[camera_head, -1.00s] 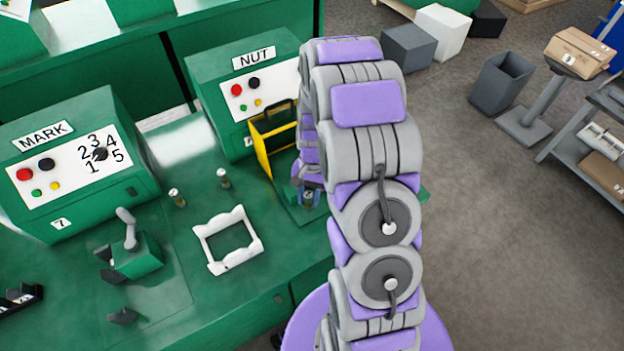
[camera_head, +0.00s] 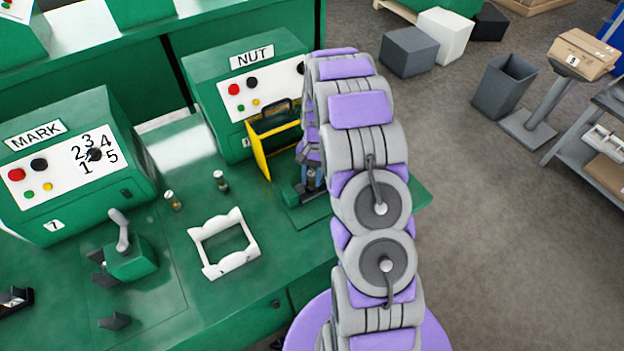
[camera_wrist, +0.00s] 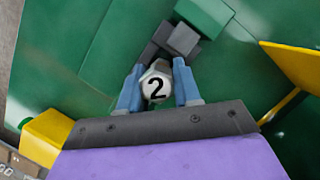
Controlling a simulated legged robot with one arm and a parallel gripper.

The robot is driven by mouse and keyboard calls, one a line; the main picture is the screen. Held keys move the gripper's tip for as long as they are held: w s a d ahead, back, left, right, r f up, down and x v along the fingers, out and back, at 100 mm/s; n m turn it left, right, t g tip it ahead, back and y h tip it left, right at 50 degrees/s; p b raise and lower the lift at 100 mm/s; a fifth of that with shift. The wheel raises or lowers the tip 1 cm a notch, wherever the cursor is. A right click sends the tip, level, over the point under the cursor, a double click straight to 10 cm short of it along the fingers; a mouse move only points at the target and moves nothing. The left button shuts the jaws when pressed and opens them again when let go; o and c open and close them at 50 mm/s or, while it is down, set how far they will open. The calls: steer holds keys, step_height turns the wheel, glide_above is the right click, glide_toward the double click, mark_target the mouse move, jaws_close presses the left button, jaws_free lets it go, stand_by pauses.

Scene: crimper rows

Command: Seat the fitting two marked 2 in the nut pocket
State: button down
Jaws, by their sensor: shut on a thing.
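The fitting (camera_wrist: 156,88) is pale, with a black 2 on its end facing the wrist camera. My gripper (camera_wrist: 157,92) is shut on it, with one blue finger on each side. Just beyond the fitting in the wrist view is a dark grey block (camera_wrist: 183,39) on a green surface; I cannot tell whether the fitting touches it. In the head view my gripper (camera_head: 310,178) is over the green plate (camera_head: 300,215) in front of the NUT machine (camera_head: 225,68). My arm hides part of this spot, and the pocket opening cannot be made out.
The NUT machine's yellow-edged guard (camera_head: 260,152) stands close left of my gripper. Two loose fittings, one (camera_head: 172,200) nearer the MARK machine (camera_head: 60,165) and one (camera_head: 220,181), stand on the bench near a white frame (camera_head: 224,244). A lever fixture (camera_head: 128,252) is farther left.

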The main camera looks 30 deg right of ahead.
steer(key=shift+s+a+f, duration=0.15)
steer(key=shift+a+f, duration=0.15)
steer(key=shift+f, duration=0.05)
steer(key=c, duration=1.2)
jaws_free()
steer(key=shift+a, duration=0.1)
steer(key=shift+o, duration=0.6)
steer(key=shift+f, duration=0.1)
steer(key=shift+o, duration=1.4)
steer(key=shift+d, duration=0.2)
